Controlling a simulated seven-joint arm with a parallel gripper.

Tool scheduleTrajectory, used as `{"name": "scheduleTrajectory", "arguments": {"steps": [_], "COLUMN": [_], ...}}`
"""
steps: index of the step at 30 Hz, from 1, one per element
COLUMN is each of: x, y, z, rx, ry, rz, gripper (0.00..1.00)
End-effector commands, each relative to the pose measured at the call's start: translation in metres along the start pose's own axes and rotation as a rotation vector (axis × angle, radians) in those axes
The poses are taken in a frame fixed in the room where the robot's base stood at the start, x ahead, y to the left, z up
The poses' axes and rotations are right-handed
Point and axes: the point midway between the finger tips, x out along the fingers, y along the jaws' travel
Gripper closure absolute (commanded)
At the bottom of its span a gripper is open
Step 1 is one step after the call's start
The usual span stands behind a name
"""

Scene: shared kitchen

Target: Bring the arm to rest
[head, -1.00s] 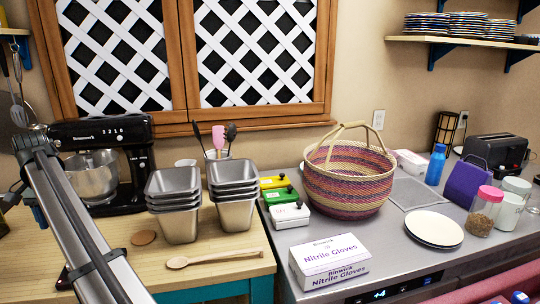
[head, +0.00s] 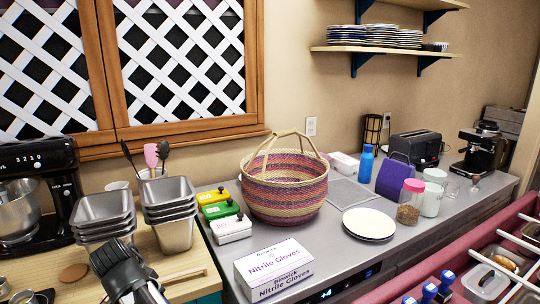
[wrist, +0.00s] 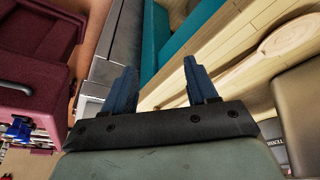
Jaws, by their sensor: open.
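My gripper (wrist: 160,72) shows in the wrist view with its two blue fingers apart and nothing between them. Beyond the fingers are the wooden counter's edge and the teal cabinet (wrist: 180,25) below it. Part of my arm (head: 125,268) shows at the bottom left of the head view, in front of the wooden counter. The gripper's fingers cannot be made out in the head view.
A wooden spoon (wrist: 290,36) lies on the wooden counter. Metal pans (head: 170,210), a glove box (head: 273,270), a woven basket (head: 285,190) and white plates (head: 368,223) stand on the counters. A dark red cart (wrist: 35,45) is at the wrist view's left.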

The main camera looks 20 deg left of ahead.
Motion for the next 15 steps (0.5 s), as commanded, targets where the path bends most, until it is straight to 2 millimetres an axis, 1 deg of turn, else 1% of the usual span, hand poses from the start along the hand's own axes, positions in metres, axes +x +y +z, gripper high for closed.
{"name": "scheduleTrajectory", "arguments": {"steps": [1, 3, 8, 11, 14, 15], "x": [0.011, 0.026, 0.058, 0.081, 0.110, 0.123], "y": [0.018, 0.029, 0.035, 0.041, 0.050, 0.055], "z": [0.001, 0.000, 0.003, 0.007, 0.013, 0.015], "rx": [0.016, 0.021, -0.009, -0.033, -0.060, -0.072], "ry": [0.003, -0.005, -0.051, -0.088, -0.134, -0.156], "rz": [0.007, 0.014, 0.019, 0.022, 0.022, 0.022], "gripper": [0.42, 0.42, 0.42, 0.42, 0.42, 0.42]}}
